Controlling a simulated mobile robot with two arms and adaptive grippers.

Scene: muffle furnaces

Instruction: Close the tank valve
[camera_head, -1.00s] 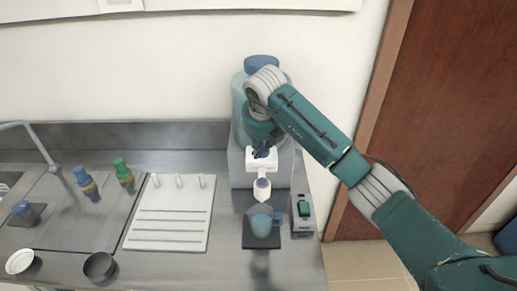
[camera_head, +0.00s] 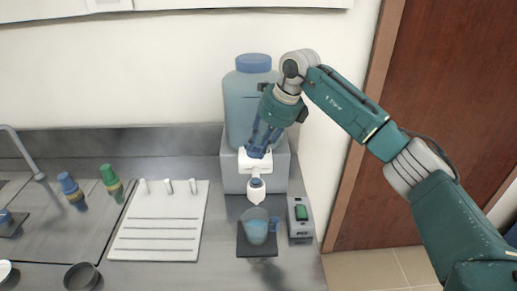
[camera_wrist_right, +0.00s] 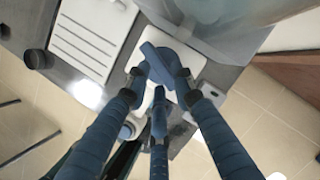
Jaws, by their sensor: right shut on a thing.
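The tank (camera_head: 240,110) is a translucent blue container with a blue lid, on a grey stand at the wall. Its white valve body (camera_head: 255,185) sticks out at the front, with the spout pointing down. My right gripper (camera_head: 258,148) reaches down to the valve from the upper right. In the right wrist view its blue fingers (camera_wrist_right: 160,82) are closed around the valve's blue handle (camera_wrist_right: 153,58). The fingers partly hide the handle. A beaker (camera_head: 256,226) with blue liquid stands below the spout. My left gripper is out of view.
The beaker stands on a dark plate (camera_head: 258,251). A grey box with a green switch (camera_head: 301,213) is to its right. A white drying rack (camera_head: 157,246), bottles (camera_head: 111,181) and a dark bowl (camera_head: 81,276) are to the left. The counter ends near the door at right.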

